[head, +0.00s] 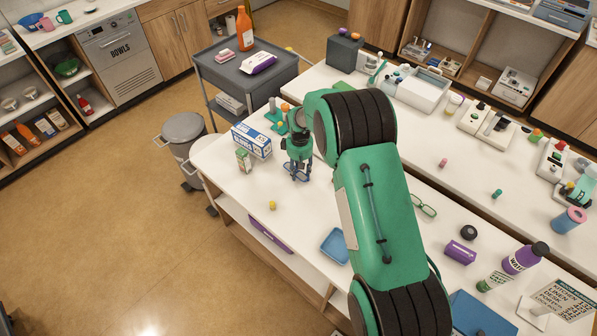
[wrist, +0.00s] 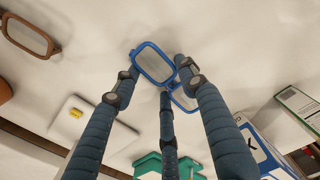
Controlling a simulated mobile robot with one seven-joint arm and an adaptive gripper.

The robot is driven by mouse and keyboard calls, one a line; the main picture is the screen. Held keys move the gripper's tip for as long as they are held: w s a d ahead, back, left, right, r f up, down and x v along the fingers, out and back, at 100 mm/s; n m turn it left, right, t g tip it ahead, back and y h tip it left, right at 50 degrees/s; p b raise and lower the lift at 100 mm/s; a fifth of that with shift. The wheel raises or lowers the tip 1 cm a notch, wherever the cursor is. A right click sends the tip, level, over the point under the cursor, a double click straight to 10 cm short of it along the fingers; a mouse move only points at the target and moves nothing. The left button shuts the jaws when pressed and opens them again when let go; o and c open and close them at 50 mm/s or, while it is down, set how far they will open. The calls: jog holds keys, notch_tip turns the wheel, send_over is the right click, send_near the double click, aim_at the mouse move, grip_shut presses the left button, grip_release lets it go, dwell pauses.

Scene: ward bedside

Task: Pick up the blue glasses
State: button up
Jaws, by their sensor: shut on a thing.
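The blue glasses (wrist: 136,59) are between the fingertips of my gripper (wrist: 160,82) in the wrist view. Their rim shows at the top middle, and the second lens is partly hidden behind a finger. My gripper is shut on them. In the head view my gripper (head: 297,176) points down at the left part of the white table, beside the gloves box. The glasses are hard to tell from the dark blue fingers there. I cannot tell whether they touch the table.
The gloves box (head: 252,141) and a small green-and-white carton (head: 244,160) stand left of my gripper. A yellow item (head: 272,205) and a blue tray (head: 335,246) lie nearer. Green glasses (head: 424,206) lie right of my arm. Brown glasses (wrist: 30,36) show in the wrist view.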

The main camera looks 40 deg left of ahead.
aim_at(300, 173)
jog(key=shift+r, duration=1.05)
jog(key=shift+s+d+r, duration=0.2)
jog(key=shift+d+r, duration=0.05)
jog(key=shift+r, duration=0.45)
jog(key=s+d, duration=0.3)
jog(key=d, duration=0.1)
jog(key=s+d+r, duration=0.1)
jog(key=s+d, duration=0.2)
jog(key=d, duration=0.1)
jog(key=s+d, duration=0.3)
jog(key=d, duration=0.1)
jog(key=shift+s+r, duration=0.2)
jog(key=shift+d, duration=0.1)
